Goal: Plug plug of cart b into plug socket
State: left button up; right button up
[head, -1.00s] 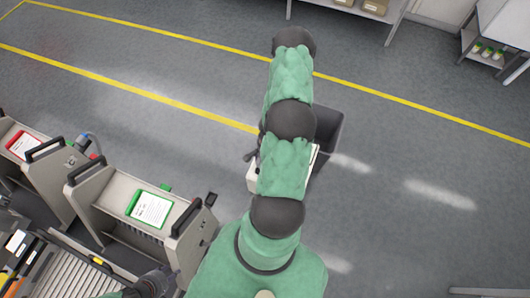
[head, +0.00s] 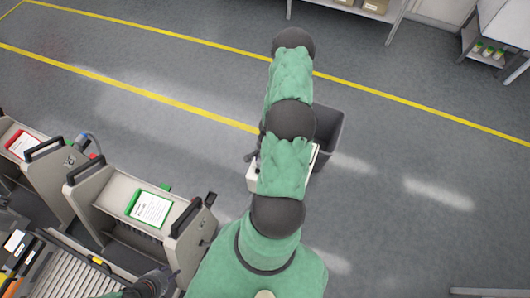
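Two grey feeder trolleys stand at the lower left, one with a red-framed card (head: 23,144) and one with a green-framed card (head: 150,208). The card print is too small to tell which is cart b. A grey-blue connector with a cable (head: 84,139) sits at the top edge of the red-card trolley; I cannot tell whether it is the plug. My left gripper (head: 156,283) shows as a dark shape at the bottom edge, by the green-card trolley; its fingers are not clear. My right arm crosses the middle; its gripper is not visible. No plug socket is clearly visible.
A dark grey bin (head: 329,137) and a pale box (head: 254,178) stand partly behind my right arm. Trays with rollers (head: 75,273) lie at the bottom left. Shelving (head: 352,8) stands at the top. The floor at right and upper left is clear, with yellow lines.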

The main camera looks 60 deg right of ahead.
jog(key=shift+f+b, duration=0.75)
jog(key=shift+f, duration=0.35)
dwell(0.6)
jog(key=o, duration=1.7)
jog(key=shift+r, duration=0.15)
jog(key=shift+d+r, duration=0.3)
jog(key=shift+r, duration=1.65)
jog(key=shift+d+r, duration=0.25)
jog(key=shift+r, duration=1.65)
jog(key=shift+d+r, duration=0.3)
jog(key=shift+r, duration=1.65)
